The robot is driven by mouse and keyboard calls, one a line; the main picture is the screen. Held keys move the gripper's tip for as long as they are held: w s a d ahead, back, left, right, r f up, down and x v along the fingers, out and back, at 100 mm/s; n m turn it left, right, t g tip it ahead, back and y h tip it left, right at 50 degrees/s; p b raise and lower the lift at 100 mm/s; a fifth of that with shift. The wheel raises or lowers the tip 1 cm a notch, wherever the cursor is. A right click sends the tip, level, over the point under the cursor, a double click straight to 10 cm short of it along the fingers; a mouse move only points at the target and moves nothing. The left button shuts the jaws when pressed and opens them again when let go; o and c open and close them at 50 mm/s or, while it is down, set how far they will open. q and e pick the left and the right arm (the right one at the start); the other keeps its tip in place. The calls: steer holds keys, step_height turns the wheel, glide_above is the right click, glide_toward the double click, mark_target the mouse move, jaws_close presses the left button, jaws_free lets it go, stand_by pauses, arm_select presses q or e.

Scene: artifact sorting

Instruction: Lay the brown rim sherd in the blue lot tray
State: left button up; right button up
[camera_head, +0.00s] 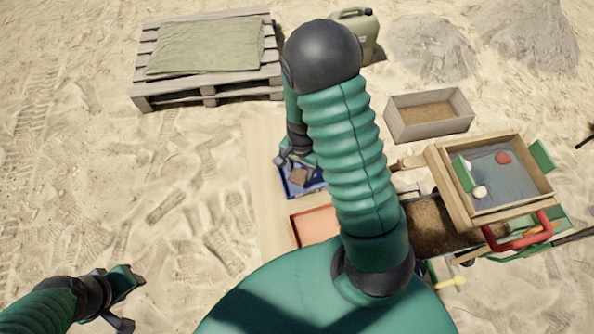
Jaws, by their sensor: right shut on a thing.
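The brown rim sherd (299,177) is at my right gripper (286,163), which is shut on it. It shows over the blue lot tray (316,189); I cannot tell whether it touches the tray's floor. My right arm hides the tray's right side. My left gripper (127,298) is low at the left over bare sand, with its fingers apart and nothing between them.
An orange tray (316,226) lies nearer me, partly behind my arm. A wooden sieve box (436,160) with a red piece (503,157) stands at the right, over a box of soil (440,236). A pallet (190,92) stands at the back left. Sand at the left is clear.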

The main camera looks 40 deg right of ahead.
mark_target(297, 170)
steer(key=shift+w, duration=0.55)
steer(key=shift+w+f, duration=0.1)
steer(key=shift+f, duration=0.2)
steer(key=f, duration=0.3)
steer(key=shift+a, duration=0.2)
steer(key=o, duration=1.3)
steer(key=shift+d, duration=0.1)
